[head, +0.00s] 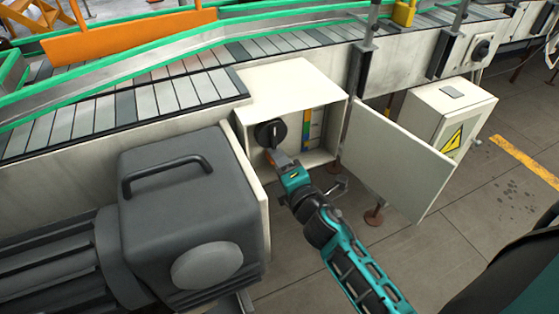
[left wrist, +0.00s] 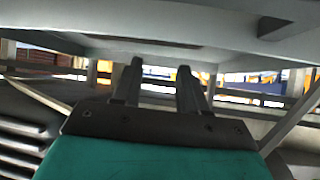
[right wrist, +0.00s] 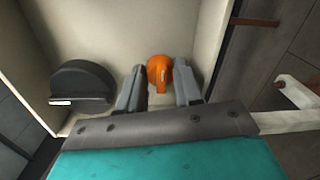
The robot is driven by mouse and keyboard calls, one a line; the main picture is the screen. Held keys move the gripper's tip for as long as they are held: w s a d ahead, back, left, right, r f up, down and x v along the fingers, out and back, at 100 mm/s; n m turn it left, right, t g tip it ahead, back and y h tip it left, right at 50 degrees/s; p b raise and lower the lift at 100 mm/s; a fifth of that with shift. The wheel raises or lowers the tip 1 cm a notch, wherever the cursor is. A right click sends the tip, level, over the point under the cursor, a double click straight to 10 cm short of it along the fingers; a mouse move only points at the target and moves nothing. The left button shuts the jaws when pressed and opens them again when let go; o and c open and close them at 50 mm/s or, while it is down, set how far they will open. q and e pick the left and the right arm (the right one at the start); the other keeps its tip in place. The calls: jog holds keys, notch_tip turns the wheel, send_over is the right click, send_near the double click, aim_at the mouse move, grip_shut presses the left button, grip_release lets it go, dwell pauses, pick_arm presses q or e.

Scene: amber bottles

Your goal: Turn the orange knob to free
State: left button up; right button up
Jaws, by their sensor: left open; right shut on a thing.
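The orange knob (right wrist: 160,72) is on the back wall inside an open white cabinet (head: 292,85). In the right wrist view it sits between the two grey fingers of my right gripper (head: 279,160), which is shut on it. In the head view the gripper hides most of the knob. A black rotary knob (head: 270,132) is beside and above it in the cabinet, and also shows in the right wrist view (right wrist: 82,82). My left gripper (left wrist: 160,82) is open with nothing between its fingers, under a pale structure; it is outside the head view.
The cabinet door (head: 398,160) hangs open to the right of my right arm. A dark grey motor housing (head: 190,205) stands left of the cabinet. A conveyor (head: 180,95) runs behind. A white box with a warning sign (head: 445,115) stands at the right.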

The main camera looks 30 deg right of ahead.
jog(key=o, duration=1)
jog(key=shift+c, duration=0.2)
jog(key=shift+o, duration=0.4)
jog(key=shift+s+f, duration=0.1)
jog(key=shift+f, duration=0.05)
pick_arm(q)
jog(key=shift+s, duration=0.15)
